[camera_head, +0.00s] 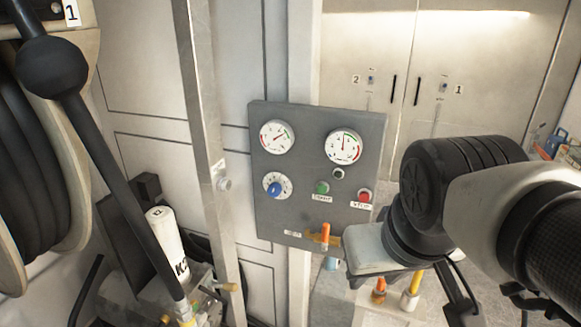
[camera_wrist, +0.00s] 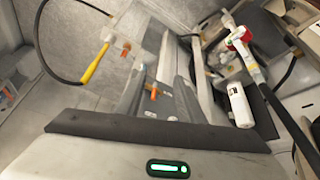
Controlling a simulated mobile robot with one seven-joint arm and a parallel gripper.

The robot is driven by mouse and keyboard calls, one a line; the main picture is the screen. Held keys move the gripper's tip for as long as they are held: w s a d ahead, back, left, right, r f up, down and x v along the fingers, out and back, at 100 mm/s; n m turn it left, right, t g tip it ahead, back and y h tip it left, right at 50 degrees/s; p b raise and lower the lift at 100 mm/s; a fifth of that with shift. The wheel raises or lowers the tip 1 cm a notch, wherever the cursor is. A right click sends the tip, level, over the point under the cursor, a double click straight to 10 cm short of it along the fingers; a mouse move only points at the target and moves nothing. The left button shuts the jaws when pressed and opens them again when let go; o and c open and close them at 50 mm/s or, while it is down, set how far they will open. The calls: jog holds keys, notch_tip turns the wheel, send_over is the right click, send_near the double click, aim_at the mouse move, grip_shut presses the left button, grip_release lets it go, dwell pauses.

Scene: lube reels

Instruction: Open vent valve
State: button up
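A grey control panel (camera_head: 300,190) is fixed to the wall in the head view. A small valve with an upright orange handle (camera_head: 325,234) and brass body sits at its bottom edge, beside a small label too small to read. An orange handle (camera_wrist: 153,90), likely the same one, shows near the middle of the wrist view. My gripper (camera_head: 362,262) is just right of the valve and partly covers the panel's lower right corner. Its pale body with a green light (camera_wrist: 168,168) fills the bottom of the wrist view. Its fingertips cannot be made out clearly.
The panel carries two dials (camera_head: 343,147), a blue knob (camera_head: 274,188), a green button (camera_head: 321,187) and a red button (camera_head: 364,196). A white bottle (camera_head: 163,238) and hose reel (camera_head: 25,150) are left. A yellow-handled tool (camera_head: 413,284) stands below my gripper.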

jog(key=w+d+f+n+g+h+b, duration=0.3)
jog(key=w+d+f+n+g+h, duration=0.15)
jog(key=w+f+n, duration=0.2)
jog(key=n+t+h+b, duration=0.4)
jog(key=n+h, duration=0.5)
jog(key=n, duration=0.3)
send_near(323, 233)
jog(key=s+d+r, duration=0.2)
jog(key=s+d, duration=0.4)
jog(key=d, duration=0.5)
jog(key=w+a+f+n+t+h, duration=0.1)
jog(key=w+a+f+n+t, duration=0.4)
jog(key=w+a+n, duration=0.15)
jog(key=shift+m, duration=0.3)
jog(key=b+x, duration=0.1)
jog(key=x, duration=0.5)
jog(key=shift+d, duration=0.2)
grip_shut()
